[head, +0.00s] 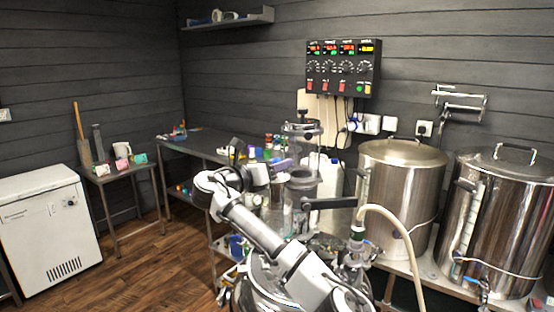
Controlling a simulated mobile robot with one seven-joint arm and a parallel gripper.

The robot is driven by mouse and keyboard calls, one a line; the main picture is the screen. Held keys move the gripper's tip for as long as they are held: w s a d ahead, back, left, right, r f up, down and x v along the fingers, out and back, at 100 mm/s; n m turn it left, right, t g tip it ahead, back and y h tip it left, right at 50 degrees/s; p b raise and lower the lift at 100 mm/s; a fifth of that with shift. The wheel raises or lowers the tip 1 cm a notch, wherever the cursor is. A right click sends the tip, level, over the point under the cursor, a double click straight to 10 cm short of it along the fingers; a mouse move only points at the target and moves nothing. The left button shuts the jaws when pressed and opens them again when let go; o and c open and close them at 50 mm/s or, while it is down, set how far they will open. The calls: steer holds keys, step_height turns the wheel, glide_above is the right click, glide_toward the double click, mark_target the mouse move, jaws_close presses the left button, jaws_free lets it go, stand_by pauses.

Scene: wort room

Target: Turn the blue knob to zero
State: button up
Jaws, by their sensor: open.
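No knob that is clearly blue can be made out at this size. A black control panel (343,68) hangs on the back wall, with red and yellow displays on top. It has a row of dark round knobs (346,67) with pale dial marks; their pointer positions are too small to read. Colored switches sit below them. My gripper (240,151) is open at the end of my bent arm, over the metal bench, well left of and below the panel. Its fingers are small and dark, and I see nothing held between them.
Two large steel kettles (402,170) (501,220) stand on the right, with a pale hose (404,232) before them. A metal bench (205,147) with bottles and a clear cylinder stands below the panel. A white chest unit (48,232) stands left. The wooden floor (150,262) is clear.

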steer(key=shift+w+d+f, duration=0.1)
steer(key=shift+w+d, duration=0.2)
steer(key=c, duration=0.9)
steer(key=shift+c, duration=0.2)
